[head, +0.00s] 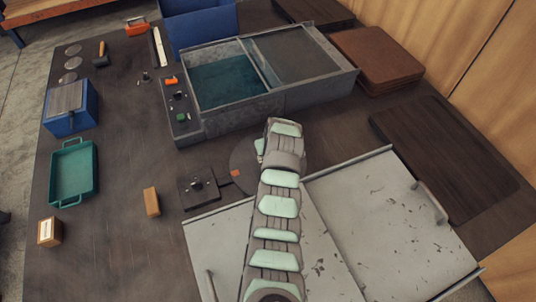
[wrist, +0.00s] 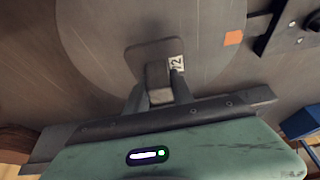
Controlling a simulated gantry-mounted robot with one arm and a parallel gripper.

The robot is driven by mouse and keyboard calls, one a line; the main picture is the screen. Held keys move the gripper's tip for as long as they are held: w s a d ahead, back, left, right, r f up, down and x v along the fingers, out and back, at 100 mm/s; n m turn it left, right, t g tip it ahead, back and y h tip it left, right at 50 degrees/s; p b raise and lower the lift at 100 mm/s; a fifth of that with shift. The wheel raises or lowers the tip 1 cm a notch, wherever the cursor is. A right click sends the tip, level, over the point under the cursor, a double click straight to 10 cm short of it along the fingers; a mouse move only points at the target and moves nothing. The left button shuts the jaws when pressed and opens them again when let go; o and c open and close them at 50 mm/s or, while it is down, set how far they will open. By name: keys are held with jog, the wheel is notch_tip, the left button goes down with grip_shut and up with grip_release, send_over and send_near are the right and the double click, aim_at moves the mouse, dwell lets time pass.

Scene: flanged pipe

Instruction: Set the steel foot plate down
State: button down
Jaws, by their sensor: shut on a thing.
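My gripper (wrist: 160,90) is in the wrist view, with its jaws shut on the steel foot plate (wrist: 150,50). The plate is a small grey piece with rounded corners, and a block stands up from it between the fingers. A white label marked 72 (wrist: 176,62) shows at the right finger. The plate is over a round grey disc (wrist: 90,45), which also shows in the head view (head: 240,160). I cannot tell whether the plate touches the disc. In the head view my arm hides the plate and the jaws.
An orange square (wrist: 232,38) marks the disc's edge. A dark block with a knob (head: 197,187) stands left of the disc. A grey tank (head: 230,108) stands behind, and pale metal sheets (head: 390,220) lie in front. A wooden block (head: 151,201) and green tray (head: 73,172) are left.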

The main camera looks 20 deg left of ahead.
jog(key=shift+f, duration=1.05)
jog(key=shift+f, duration=0.1)
jog(key=c, duration=1.1)
grip_release()
jog(key=shift+f, duration=0.1)
jog(key=shift+r, duration=0.25)
jog(key=shift+p+v, duration=0.35)
jog(key=shift+v, duration=5.55)
